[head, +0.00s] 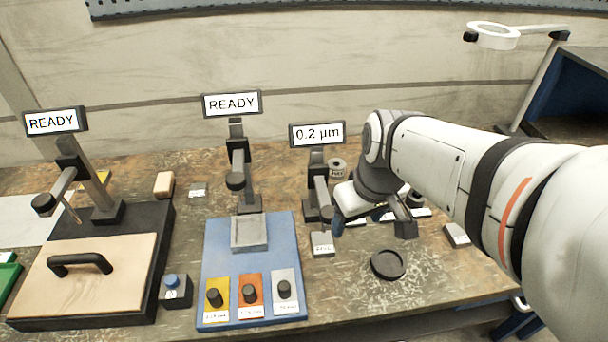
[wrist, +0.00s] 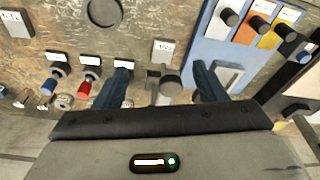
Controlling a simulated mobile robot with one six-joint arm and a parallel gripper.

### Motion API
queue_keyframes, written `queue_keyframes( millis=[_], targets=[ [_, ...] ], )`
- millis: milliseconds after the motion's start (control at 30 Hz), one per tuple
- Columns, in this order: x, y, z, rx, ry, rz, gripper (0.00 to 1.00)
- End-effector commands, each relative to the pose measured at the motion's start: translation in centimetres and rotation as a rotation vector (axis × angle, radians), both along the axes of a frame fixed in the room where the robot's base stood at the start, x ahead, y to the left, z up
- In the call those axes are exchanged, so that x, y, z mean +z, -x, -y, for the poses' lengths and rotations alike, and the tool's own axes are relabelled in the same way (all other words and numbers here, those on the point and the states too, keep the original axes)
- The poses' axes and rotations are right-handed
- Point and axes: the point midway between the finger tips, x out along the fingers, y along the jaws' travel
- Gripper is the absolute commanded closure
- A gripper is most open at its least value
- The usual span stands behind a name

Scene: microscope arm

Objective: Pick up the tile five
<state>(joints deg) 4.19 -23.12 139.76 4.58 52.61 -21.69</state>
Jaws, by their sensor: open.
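Two small grey blocks with white labels could be the tile; I cannot read a five on either. One block (head: 322,244) lies at the foot of the 0.2 µm stand; it also shows in the wrist view (wrist: 163,47), just beyond my fingertips. The other block (head: 456,234) lies at the right of the table, and at the upper left in the wrist view (wrist: 16,22). My gripper (head: 372,224) is low over the table beside the 0.2 µm stand. In the wrist view its blue fingers (wrist: 163,82) are apart, with no tile held between them.
The 0.2 µm stand (head: 318,190) is close to my gripper. A blue board (head: 212,250) with coloured knob plates lies left. A black round dish (head: 388,264) sits in front. Red- and blue-capped items (wrist: 84,88) stand near one finger. Bare table lies around the dish.

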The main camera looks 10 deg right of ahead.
Motion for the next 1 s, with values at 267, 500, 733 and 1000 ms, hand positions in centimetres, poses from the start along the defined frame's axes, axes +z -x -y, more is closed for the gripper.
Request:
queue_keyframes(
  millis=[267, 500, 733, 1000],
  targets=[
    [-6.3, -5.2, 0.7, 0.544, -0.054, -0.052, 0.12],
    [-11.5, -9.4, 1.9, 0.981, -0.127, 0.012, 0.11],
    [-14.5, -11.7, 2.8, 1.236, -0.161, 0.098, 0.11],
    [-16.6, -12.2, 2.3, 1.304, -0.168, 0.125, 0.11]
  ],
)
